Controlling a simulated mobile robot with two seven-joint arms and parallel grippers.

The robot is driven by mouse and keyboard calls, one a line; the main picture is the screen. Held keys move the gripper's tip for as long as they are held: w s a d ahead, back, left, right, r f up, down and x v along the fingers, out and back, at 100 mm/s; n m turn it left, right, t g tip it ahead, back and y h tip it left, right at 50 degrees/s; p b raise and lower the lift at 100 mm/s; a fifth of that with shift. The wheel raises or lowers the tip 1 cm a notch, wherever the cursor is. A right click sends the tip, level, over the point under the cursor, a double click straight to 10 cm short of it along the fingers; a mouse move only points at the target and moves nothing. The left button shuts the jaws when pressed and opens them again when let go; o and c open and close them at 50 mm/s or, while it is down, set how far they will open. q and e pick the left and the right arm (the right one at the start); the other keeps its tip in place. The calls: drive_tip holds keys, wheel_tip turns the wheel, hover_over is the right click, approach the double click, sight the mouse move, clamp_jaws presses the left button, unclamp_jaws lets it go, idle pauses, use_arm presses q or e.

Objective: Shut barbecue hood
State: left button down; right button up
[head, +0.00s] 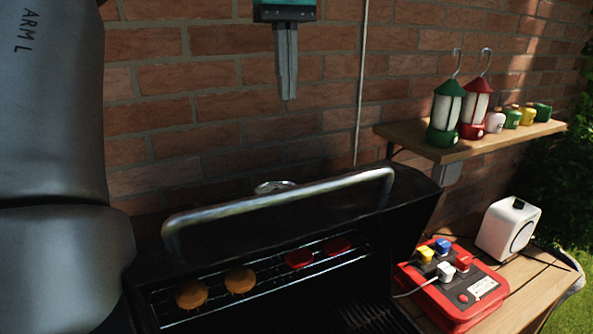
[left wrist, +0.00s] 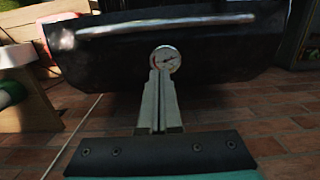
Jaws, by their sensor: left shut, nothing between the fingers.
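The black barbecue hood (head: 330,215) stands raised, with the lit cooking grate (head: 265,277) visible below it. Its silver bar handle (head: 280,203) runs along the upper edge, with a round gauge (head: 274,187) just behind it. In the left wrist view the hood's dark outer face (left wrist: 220,60), the handle (left wrist: 165,25) and the white-faced gauge (left wrist: 166,59) show ahead of the fingers. My left gripper (head: 288,97) is shut and empty, pointing down above and behind the handle, apart from it in the head view. My right gripper is out of view.
Buns (head: 240,280) and red patties (head: 300,258) lie on the grate. A wooden shelf (head: 470,147) with lanterns and jars is on the brick wall (head: 225,110). A red box (head: 455,300) and white device (head: 508,228) sit on the side table. My arm fills the left.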

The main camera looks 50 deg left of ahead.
use_arm(q)
drive_tip(key=d+f, duration=0.1)
drive_tip(key=f, duration=0.2)
drive_tip(key=d+f+b, duration=0.1)
drive_tip(key=f, duration=0.3)
drive_tip(key=s+f+b, duration=0.1)
drive_tip(key=f, duration=0.3)
drive_tip(key=shift+d+f, duration=0.15)
drive_tip(key=shift+d, duration=0.25)
drive_tip(key=shift+s+d+f+b, duration=0.15)
drive_tip(key=shift+d+f+b, duration=0.15)
drive_tip(key=shift+d+f, duration=0.1)
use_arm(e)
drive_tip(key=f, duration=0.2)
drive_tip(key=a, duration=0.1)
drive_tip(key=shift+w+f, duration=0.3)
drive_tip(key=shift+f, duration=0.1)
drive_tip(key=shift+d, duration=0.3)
